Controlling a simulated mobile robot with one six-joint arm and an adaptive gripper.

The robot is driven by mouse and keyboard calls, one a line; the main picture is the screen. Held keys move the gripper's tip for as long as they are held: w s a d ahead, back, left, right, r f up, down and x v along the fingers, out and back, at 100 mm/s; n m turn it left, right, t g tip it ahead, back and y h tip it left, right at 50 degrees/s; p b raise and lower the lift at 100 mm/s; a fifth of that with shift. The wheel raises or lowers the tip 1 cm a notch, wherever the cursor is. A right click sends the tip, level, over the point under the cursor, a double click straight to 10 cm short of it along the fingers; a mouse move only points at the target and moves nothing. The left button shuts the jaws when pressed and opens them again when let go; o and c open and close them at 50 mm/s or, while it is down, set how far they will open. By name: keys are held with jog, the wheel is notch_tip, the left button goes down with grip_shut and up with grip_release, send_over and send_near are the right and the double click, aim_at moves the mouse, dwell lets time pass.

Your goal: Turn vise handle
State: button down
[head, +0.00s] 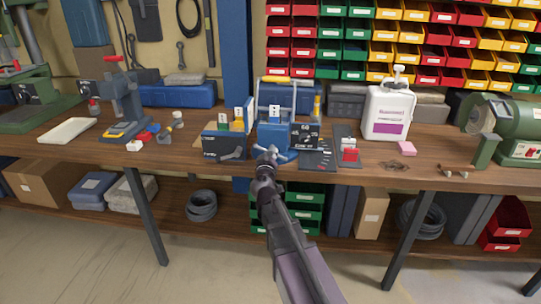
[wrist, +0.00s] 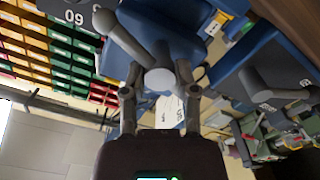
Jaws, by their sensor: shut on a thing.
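The blue vise (head: 272,134) stands at the front edge of the workbench, near the middle of the head view. Its blue body also fills the top of the wrist view (wrist: 180,32). The grey vise handle (wrist: 128,42) is a bar with a round knob-like end, slanting from upper left to between my fingers. My gripper (head: 265,158) reaches up to the vise front from below. In the wrist view my gripper (wrist: 158,74) has one finger on each side of the round end and is shut on the handle. The exact finger contact is partly hidden.
A dark numbered box (head: 304,136) stands right beside the vise. Another dark box (head: 224,146) stands to its left. A white jug (head: 388,112) stands behind. The bench's front edge (head: 400,179) is close to my arm.

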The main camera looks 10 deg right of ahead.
dwell(0.3)
jog(key=shift+c, duration=0.6)
grip_release()
jog(key=shift+s, duration=0.1)
jog(key=v, duration=1.1)
jog(key=shift+s+a, duration=0.2)
jog(key=shift+s, duration=0.15)
jog(key=shift+c, duration=1.4)
jog(key=shift+w, duration=0.15)
